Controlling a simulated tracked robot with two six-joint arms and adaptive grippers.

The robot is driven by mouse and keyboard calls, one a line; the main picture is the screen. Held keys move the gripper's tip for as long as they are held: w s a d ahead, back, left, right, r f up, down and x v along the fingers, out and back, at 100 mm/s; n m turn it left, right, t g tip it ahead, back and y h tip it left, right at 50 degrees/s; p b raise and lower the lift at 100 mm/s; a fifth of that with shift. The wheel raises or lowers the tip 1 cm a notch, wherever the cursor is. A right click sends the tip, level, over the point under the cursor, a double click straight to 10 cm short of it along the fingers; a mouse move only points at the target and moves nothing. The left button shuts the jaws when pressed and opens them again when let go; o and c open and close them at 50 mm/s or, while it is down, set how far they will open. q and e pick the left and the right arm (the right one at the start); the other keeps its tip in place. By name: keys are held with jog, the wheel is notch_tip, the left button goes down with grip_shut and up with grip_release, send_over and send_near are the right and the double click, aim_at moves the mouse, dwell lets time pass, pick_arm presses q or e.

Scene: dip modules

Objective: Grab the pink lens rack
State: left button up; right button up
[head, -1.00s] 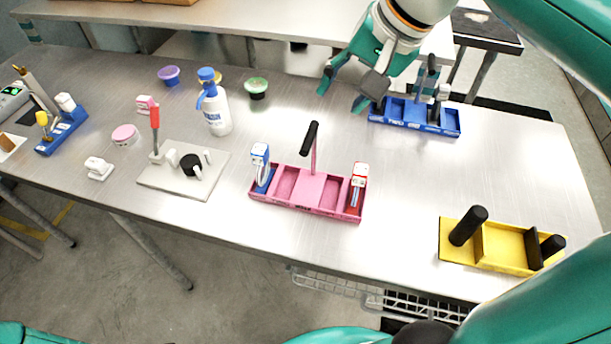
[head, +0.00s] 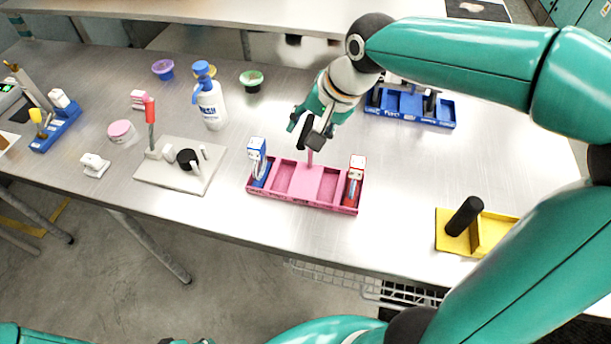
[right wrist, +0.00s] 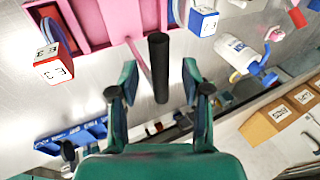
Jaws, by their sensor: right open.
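The pink lens rack (head: 308,183) stands upright at the middle of the table, with a blue-and-white item (head: 257,162) at its left end and a red-and-white one (head: 355,180) at its right. A thin pink post rises from its middle to a black handle (right wrist: 158,68). My right gripper (head: 308,127) is open at the top of this post. In the right wrist view its two fingers (right wrist: 158,84) lie on either side of the handle, with gaps visible on both sides. The head view does not show clearly whether they touch it. My left gripper is not clearly visible.
A blue rack (head: 410,107) stands behind to the right, and a yellow rack (head: 482,238) at front right, partly behind my arm. A grey plate with a red-topped post (head: 180,176) and a blue-topped bottle (head: 211,105) are to the left. Bare table lies right of the pink rack.

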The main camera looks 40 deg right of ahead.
jog(key=shift+w+a+f, duration=0.1)
jog(key=shift+w+f, duration=0.2)
jog(key=shift+f, duration=0.3)
grip_shut()
jog(key=shift+r, duration=0.1)
